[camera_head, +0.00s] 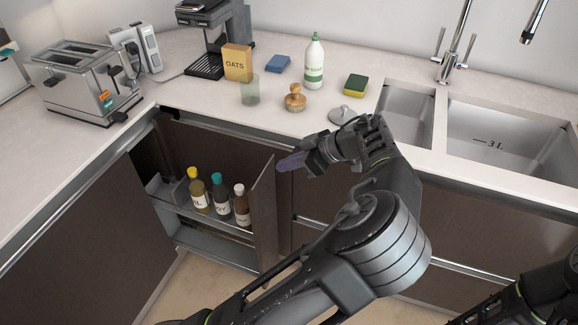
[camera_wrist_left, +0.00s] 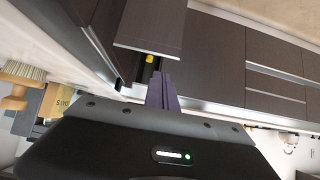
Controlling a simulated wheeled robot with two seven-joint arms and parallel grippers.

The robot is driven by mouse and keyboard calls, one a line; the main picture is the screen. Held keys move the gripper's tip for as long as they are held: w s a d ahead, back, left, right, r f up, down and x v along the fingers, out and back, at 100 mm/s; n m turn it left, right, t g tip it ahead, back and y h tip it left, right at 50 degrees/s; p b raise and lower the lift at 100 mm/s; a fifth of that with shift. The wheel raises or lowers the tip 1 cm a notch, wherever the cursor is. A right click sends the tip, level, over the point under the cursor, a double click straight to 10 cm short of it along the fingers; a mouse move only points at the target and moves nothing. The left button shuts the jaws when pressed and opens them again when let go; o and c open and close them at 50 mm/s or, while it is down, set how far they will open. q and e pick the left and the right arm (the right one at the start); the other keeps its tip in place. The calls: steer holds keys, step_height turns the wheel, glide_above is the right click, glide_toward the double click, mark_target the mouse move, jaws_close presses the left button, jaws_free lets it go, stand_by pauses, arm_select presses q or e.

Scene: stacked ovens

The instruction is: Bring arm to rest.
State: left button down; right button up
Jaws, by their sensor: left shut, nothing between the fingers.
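My left gripper (camera_head: 291,162) is shut and empty. Its arm comes in from the bottom and reaches across the middle of the head view. The fingers point left, near the top edge of the opened pull-out drawer's front (camera_head: 264,215), and I cannot tell whether they touch it. In the left wrist view the closed purple-grey fingers (camera_wrist_left: 162,92) point toward a brown cabinet front (camera_wrist_left: 150,27). Part of my right arm shows at the bottom right of the head view, but its gripper is out of view.
On the counter are a toaster (camera_head: 80,85), oats box (camera_head: 238,63), glass (camera_head: 250,91), brush (camera_head: 295,99), soap bottle (camera_head: 314,62) and sponge (camera_head: 355,85). A sink (camera_head: 510,130) is at right.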

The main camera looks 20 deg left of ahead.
stand_by(0.3)
arm_select(q)
steer(key=s+a+f+m+g+h, duration=0.1)
steer(key=s+f+m+h, duration=0.4)
steer(key=f, duration=0.8)
steer(key=s+a+f+m+g+h, duration=0.1)
steer(key=s+a+f+m, duration=0.1)
steer(key=s+f, duration=0.85)
steer(key=s+d+f+m+h, duration=0.5)
steer(key=s+d+f+m, duration=0.1)
steer(key=s+d+f, duration=0.5)
steer(key=s+d+r+m+t+h, duration=0.1)
steer(key=d+r+m+t+h, duration=0.2)
steer(key=d, duration=0.7)
steer(key=shift+s+d+r+m, duration=0.15)
steer(key=shift+s+r+m, duration=0.15)
steer(key=shift+r, duration=0.4)
